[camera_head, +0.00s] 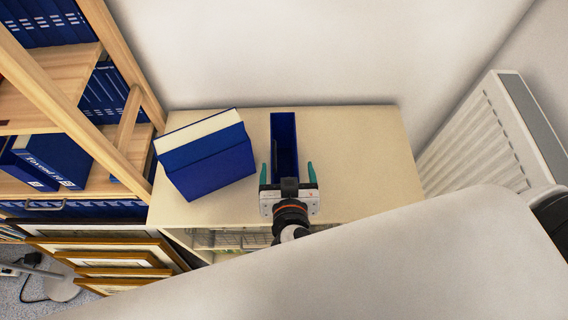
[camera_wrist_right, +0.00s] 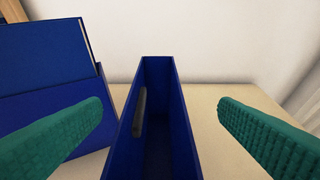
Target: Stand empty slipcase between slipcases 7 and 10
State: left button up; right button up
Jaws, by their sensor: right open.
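The empty slipcase (camera_head: 283,135) is dark blue and stands upright on the cream cabinet top, its open side toward me. In the right wrist view the slipcase (camera_wrist_right: 152,110) shows its hollow inside, with a dark oblong mark or slot on its left wall. My right gripper (camera_head: 287,174) is open, its green fingers to either side of the slipcase's near end, with gaps on both sides in the wrist view (camera_wrist_right: 160,115). Blue slipcases stand on the wooden shelves (camera_head: 110,90) at the left; I cannot read numbers 7 and 10. My left gripper is not in view.
A blue box with a pale top (camera_head: 208,155) sits left of the slipcase on the cabinet top (camera_head: 370,150). The cabinet's right part is clear. Framed prints (camera_head: 110,257) lean below the shelves. A radiator (camera_head: 480,130) is at the right.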

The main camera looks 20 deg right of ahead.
jog(key=x, duration=0.6)
jog(key=shift+w+a+f, duration=0.15)
jog(key=shift+w+a, duration=0.05)
jog(key=shift+w, duration=0.05)
jog(key=shift+s, duration=0.15)
jog(key=c, duration=1.6)
jog(key=shift+c, duration=1)
